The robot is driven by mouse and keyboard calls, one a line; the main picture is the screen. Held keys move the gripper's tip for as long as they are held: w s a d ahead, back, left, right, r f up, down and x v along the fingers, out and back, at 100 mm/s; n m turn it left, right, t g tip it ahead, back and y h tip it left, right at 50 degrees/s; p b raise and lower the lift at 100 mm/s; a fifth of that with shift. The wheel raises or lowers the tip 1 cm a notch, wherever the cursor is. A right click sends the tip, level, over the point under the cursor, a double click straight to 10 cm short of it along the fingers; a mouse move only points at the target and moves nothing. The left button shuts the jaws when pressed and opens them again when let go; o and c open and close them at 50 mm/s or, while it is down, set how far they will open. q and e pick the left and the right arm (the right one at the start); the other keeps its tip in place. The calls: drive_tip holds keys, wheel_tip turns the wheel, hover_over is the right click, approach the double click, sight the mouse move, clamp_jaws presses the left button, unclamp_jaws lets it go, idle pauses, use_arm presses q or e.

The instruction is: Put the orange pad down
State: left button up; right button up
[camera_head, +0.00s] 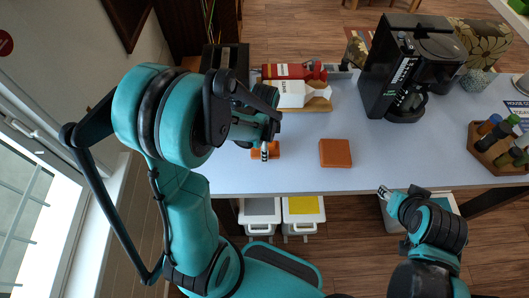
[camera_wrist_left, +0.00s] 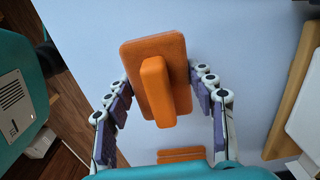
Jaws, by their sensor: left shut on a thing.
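An orange pad with a raised block on it (camera_wrist_left: 139,55) is between the fingers of my left gripper (camera_wrist_left: 163,85), which is shut on its sides. In the head view the pad (camera_head: 272,154) shows partly beneath my left gripper (camera_head: 265,150), over the table near its front edge; the gripper hides the rest. I cannot tell whether the pad touches the table. A second, square orange pad (camera_head: 335,153) lies flat to the right. An orange striped piece (camera_wrist_left: 181,155) shows low in the left wrist view. My right gripper (camera_head: 384,191) is off the table's front edge.
The pale table (camera_head: 300,177) is clear around the square pad. A wooden bottle holder (camera_head: 484,155) is at the right.

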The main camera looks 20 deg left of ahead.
use_arm(q)
drive_tip(key=shift+f+b, duration=0.35)
drive_tip(key=shift+f, duration=1.2)
drive_tip(key=o, duration=0.8)
drive_tip(key=shift+f, duration=0.15)
drive_tip(key=o, duration=0.4)
